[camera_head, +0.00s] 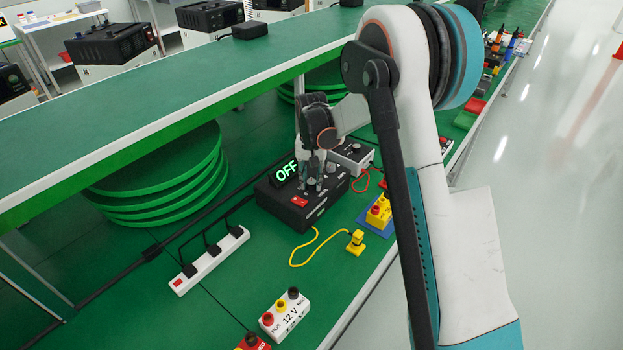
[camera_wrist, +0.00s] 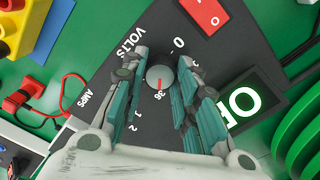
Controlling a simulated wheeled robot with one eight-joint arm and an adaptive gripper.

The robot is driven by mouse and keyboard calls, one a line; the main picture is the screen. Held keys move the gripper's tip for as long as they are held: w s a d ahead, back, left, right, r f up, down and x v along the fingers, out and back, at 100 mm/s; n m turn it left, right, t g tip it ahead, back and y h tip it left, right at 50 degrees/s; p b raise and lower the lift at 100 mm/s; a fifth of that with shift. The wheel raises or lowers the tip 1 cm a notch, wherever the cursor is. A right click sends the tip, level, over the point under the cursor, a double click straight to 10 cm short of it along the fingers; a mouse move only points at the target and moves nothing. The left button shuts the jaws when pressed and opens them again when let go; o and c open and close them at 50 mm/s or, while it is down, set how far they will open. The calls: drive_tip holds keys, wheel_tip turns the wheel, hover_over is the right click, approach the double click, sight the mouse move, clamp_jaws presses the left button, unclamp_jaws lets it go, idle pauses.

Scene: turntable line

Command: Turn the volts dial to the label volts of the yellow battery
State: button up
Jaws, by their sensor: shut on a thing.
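The black power supply (camera_head: 325,212) stands on the green bench, and its green display (camera_head: 285,172) reads OFF. In the wrist view the round grey volts dial (camera_wrist: 160,75) sits beside the printed word VOLTS. Its red mark points down the picture, toward a number that looks like 36. My gripper (camera_head: 317,184) is over the panel, its teal-lined fingers (camera_wrist: 160,85) on both sides of the dial, shut on it. The yellow battery (camera_head: 378,213) stands on a blue mat to the right; its volts label is not readable. Some scale numbers are hidden by the fingers.
A red switch (camera_wrist: 205,14) is on the panel. A yellow lead with a plug (camera_head: 355,243) and a red lead (camera_head: 362,181) lie nearby. A white power strip (camera_head: 210,262) and a white 12 V battery (camera_head: 285,315) are to the front left. A shelf (camera_head: 200,100) overhangs behind.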

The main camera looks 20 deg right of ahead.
sight(312, 182)
idle(0.3)
drive_tip(key=o, duration=1.1)
wheel_tip(312, 182, up, 12)
drive_tip(key=shift+r, duration=0.1)
